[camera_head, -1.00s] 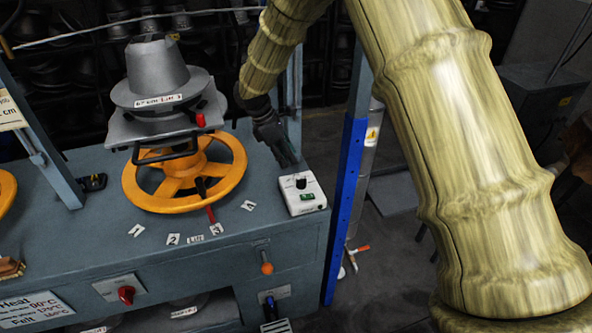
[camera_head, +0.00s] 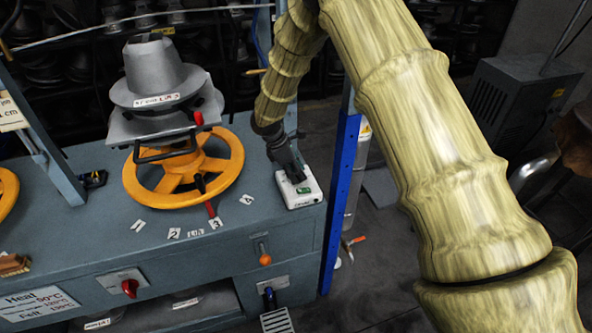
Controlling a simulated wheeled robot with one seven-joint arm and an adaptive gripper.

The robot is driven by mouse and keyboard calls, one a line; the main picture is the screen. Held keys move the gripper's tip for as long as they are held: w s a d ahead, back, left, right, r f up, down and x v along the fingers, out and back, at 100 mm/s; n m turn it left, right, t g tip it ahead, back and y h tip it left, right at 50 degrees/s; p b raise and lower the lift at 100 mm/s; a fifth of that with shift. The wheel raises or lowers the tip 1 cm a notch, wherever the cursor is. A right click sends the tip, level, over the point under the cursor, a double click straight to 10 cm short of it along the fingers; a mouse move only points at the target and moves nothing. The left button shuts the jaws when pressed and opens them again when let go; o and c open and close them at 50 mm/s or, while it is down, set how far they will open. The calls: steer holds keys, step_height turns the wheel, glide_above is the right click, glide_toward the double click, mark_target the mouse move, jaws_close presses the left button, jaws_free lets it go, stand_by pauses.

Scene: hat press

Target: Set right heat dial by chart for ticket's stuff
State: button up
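A white control box (camera_head: 303,198) with a small green display (camera_head: 304,190) sits at the right end of the press bench. My gripper (camera_head: 295,176) points down at the top of this box, where a black dial showed earlier. The gripper now hides that dial; touching or holding it cannot be told. The fingers are dark and small, so their opening is unclear. A heat chart (camera_head: 38,303) at the lower left of the front reads "Heat", "Felt" and temperatures, partly blurred. A red knob (camera_head: 129,287) is on the front panel. I cannot make out a ticket for certain.
An orange handwheel (camera_head: 226,180) stands left of the box, under a grey hat form (camera_head: 160,75). Number labels lie around the wheel. A lever with an orange knob (camera_head: 265,260) is on the front. A blue post (camera_head: 341,190) rises right of the bench.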

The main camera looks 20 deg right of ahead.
steer(key=shift+s, duration=0.1)
jaws_close()
steer(key=shift+m, duration=0.3)
steer(key=m, duration=0.1)
steer(key=m+g, duration=0.1)
steer(key=m, duration=0.1)
steer(key=shift+w+m+g+y+b, duration=0.25)
steer(key=shift+m+g+y+b, duration=0.05)
steer(key=shift+m+b, duration=0.1)
steer(key=m+g, duration=0.1)
steer(key=m, duration=0.2)
steer(key=shift+d+m+y, duration=0.1)
steer(key=shift+m+y, duration=0.2)
steer(key=shift+y, duration=0.1)
steer(key=m+g+y+b, duration=0.1)
steer(key=m, duration=0.3)
steer(key=shift+w+d+r, duration=0.1)
steer(key=shift+w, duration=0.05)
steer(key=shift+m+y, duration=0.9)
steer(key=shift+m, duration=1)
